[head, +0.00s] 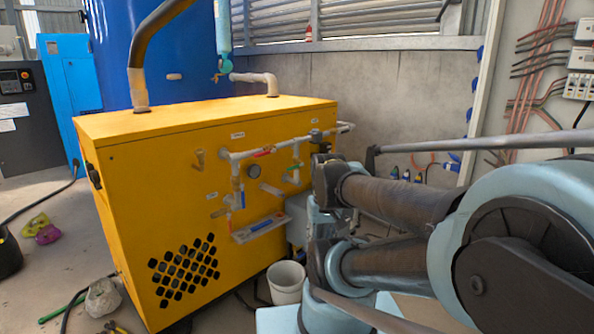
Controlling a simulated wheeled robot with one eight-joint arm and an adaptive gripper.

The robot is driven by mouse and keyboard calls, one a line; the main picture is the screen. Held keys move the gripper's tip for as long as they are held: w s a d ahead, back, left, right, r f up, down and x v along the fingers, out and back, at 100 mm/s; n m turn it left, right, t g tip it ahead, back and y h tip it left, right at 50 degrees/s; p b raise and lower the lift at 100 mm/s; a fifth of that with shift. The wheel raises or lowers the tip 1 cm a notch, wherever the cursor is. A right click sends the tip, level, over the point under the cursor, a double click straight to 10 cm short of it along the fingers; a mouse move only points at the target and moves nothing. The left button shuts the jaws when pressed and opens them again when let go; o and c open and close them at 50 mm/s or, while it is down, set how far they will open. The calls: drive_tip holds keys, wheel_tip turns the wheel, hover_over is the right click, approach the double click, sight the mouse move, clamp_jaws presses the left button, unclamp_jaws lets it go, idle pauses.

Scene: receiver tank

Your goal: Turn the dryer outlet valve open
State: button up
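A yellow dryer cabinet (150,200) stands in the middle of the head view. Grey pipework (240,155) runs along its right-hand face, with small white labels too small to read. A red valve handle (265,152) lies along the upper pipe. A green handle (292,179) is on a short drop pipe, and a blue handle (242,199) is lower left. I cannot tell which is the dryer outlet valve. My arm comes in from the right, and its dark far end (327,180) is right of the pipework. My gripper's fingers cannot be made out there.
A white bucket (286,282) stands on the floor by the cabinet's lower right. A blue tank (150,60) is behind it. A grey wall (380,95) and an electrical panel with cables (545,80) are at the back right. Cloths and a hose lie on the left floor.

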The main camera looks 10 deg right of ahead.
sight(293, 168)
drive_tip(key=w+a+r+m+y, duration=0.1)
drive_tip(key=w+a+r+y, duration=0.1)
drive_tip(key=w+r, duration=0.35)
drive_tip(key=w+a+r+m+y, duration=0.1)
drive_tip(key=w+a+r+y, duration=0.15)
drive_tip(key=w, duration=0.55)
drive_tip(key=w+d+r+m+t+y, duration=0.15)
drive_tip(key=w+y, duration=0.25)
drive_tip(key=w, duration=1.1)
drive_tip(key=w+d+f+m+t+y, duration=0.1)
drive_tip(key=w+d+y, duration=0.1)
drive_tip(key=w+d, duration=0.35)
drive_tip(key=w+d+f+m+t+y, duration=0.1)
drive_tip(key=w+d+t+y, duration=0.1)
drive_tip(key=w, duration=0.6)
drive_tip(key=w+d+f+t+y, duration=0.3)
drive_tip(key=w+d+f, duration=0.35)
drive_tip(key=d, duration=0.35)
drive_tip(key=shift+m+g, duration=0.25)
drive_tip(key=shift+m, duration=0.2)
drive_tip(key=x, duration=1.6)
drive_tip(key=shift+a, duration=0.45)
drive_tip(key=shift+c, duration=0.5)
clamp_jaws()
